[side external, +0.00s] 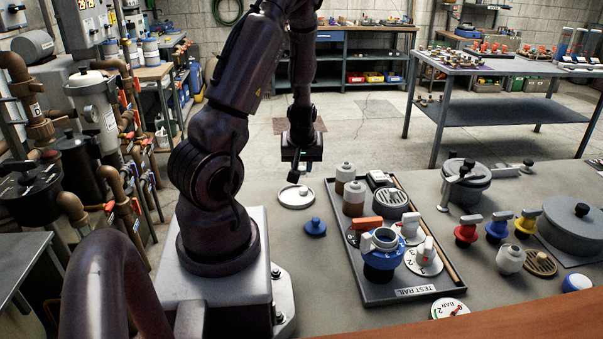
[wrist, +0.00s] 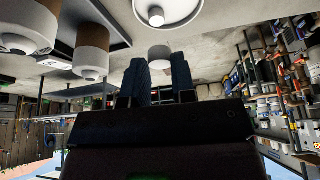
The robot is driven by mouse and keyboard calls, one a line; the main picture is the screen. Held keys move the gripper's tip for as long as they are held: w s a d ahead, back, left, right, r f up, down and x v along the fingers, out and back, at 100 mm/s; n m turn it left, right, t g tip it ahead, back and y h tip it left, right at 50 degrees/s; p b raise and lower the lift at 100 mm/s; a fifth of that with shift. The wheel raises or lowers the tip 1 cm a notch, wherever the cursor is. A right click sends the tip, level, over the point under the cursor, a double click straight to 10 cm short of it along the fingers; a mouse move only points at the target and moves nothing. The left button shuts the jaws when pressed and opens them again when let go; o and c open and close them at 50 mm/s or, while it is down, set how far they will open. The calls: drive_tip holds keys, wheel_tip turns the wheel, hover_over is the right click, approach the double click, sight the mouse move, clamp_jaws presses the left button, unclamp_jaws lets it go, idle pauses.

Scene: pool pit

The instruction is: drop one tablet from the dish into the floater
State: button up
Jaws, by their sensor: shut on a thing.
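My gripper (side external: 301,172) hangs above and behind the white dish (side external: 285,202), clear of the bench. In the wrist view its two dark fingers (wrist: 159,75) are shut on a pale round tablet (wrist: 159,52), partly hidden between them. In the side view the held tablet is hard to make out. The dish also shows at the top of the wrist view (wrist: 190,10), with another white tablet (wrist: 156,17) in it. The floater appears to be the blue body with an open white collar (side external: 380,260), upright at the front of the test rail tray.
A blue cap (side external: 315,228) lies between the dish and the tray (side external: 398,292). Two tan-and-white bottles (side external: 354,199) stand upright in the tray, with a round grille (side external: 391,203) beside them. An orange-handled valve (side external: 366,224) sits close to the floater. Coloured valves stand to the right.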

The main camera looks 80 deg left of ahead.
drive_tip(key=w+d+m, duration=0.2)
drive_tip(key=w+d, duration=0.2)
drive_tip(key=w+d+r+m+t, duration=0.1)
drive_tip(key=w+d+m, duration=0.1)
drive_tip(key=w+d, duration=0.3)
drive_tip(key=w+d+r+m+t+h, duration=0.1)
drive_tip(key=w+d+m, duration=0.1)
drive_tip(key=w+d, duration=0.3)
drive_tip(key=shift+w+d+r, duration=0.15)
drive_tip(key=shift+d, duration=0.1)
drive_tip(key=d+r, duration=0.1)
drive_tip(key=d, duration=0.2)
drive_tip(key=w+d, duration=0.1)
drive_tip(key=d, duration=0.3)
drive_tip(key=w+d+r, duration=0.1)
drive_tip(key=d, duration=0.2)
drive_tip(key=shift+d+r, duration=0.35)
drive_tip(key=shift+d, duration=0.05)
drive_tip(key=shift+s+d+f+n+g+y, duration=0.15)
drive_tip(key=shift+s+d+f+n+g, duration=0.15)
drive_tip(key=shift+s+n, duration=0.5)
drive_tip(key=shift+s+d+f+n+g+y, duration=0.2)
drive_tip(key=shift+s+f+n+g, duration=0.15)
drive_tip(key=shift+n, duration=0.85)
drive_tip(key=shift+s+d+f+n+g+y, duration=0.15)
drive_tip(key=shift+s+d+f+n+g, duration=0.15)
drive_tip(key=shift+s+n, duration=0.5)
drive_tip(key=shift+w+f, duration=0.25)
drive_tip(key=shift+f, duration=0.2)
